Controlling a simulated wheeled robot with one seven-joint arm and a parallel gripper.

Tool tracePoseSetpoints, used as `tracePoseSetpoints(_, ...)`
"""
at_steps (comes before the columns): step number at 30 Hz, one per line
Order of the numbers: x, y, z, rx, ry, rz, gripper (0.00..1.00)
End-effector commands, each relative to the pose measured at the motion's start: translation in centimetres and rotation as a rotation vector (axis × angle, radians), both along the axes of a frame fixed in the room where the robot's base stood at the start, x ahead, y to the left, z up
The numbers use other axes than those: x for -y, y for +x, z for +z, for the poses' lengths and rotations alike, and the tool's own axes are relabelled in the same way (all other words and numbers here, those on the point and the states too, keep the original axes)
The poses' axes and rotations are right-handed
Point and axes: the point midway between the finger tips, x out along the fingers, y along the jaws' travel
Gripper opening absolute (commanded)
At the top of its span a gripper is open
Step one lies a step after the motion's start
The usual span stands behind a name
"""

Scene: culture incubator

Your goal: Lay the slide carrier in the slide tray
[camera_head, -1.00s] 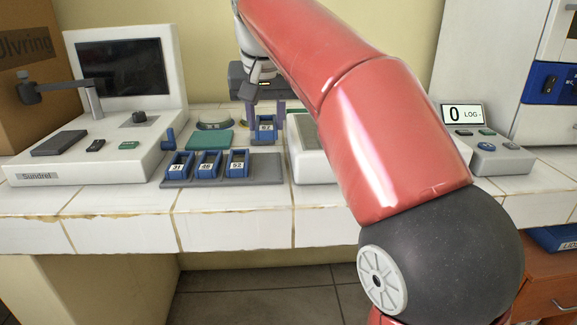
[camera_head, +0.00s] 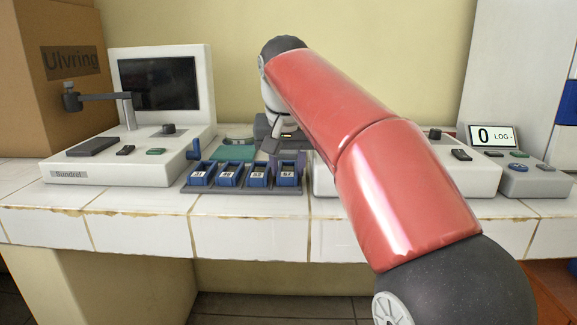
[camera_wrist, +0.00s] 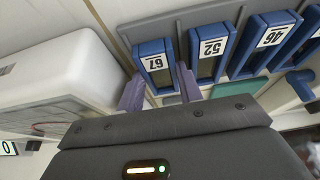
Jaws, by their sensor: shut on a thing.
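The slide carrier labelled 67 (camera_head: 287,173) is a small blue frame with a white label, held between the purple fingers of my gripper (camera_head: 286,160). It also shows in the wrist view (camera_wrist: 155,62), with one finger of my gripper (camera_wrist: 161,86) on each side. The slide tray (camera_head: 245,192) is a flat grey rack. Three like carriers stand in it to the left. Carrier 67 lines up with them at the tray's right end. I cannot tell whether its underside touches the tray floor.
A white device (camera_head: 325,180) stands close right of the tray. The monitor unit (camera_head: 75,172) is at left. A green pad (camera_head: 233,153) lies behind the tray. The tiled counter front (camera_head: 250,215) is clear.

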Motion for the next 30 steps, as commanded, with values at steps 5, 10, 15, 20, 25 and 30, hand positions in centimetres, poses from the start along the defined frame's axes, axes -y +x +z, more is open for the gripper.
tracePoseSetpoints(5, 0.0, 0.0, -0.2, 0.0, 0.0, 0.0, 0.45)
tracePoseSetpoints(10, 0.0, 0.0, -0.2, 0.0, 0.0, 0.0, 0.45)
tracePoseSetpoints(15, 0.0, -0.1, 0.6, 0.001, 0.0, 0.0, 0.45)
tracePoseSetpoints(20, -0.1, -1.1, 3.3, 0.002, 0.002, 0.001, 0.45)
tracePoseSetpoints(25, -0.1, -2.6, 6.9, 0.003, 0.002, 0.001, 0.45)
tracePoseSetpoints(30, -0.1, -3.8, 9.7, 0.002, 0.001, 0.0, 0.45)
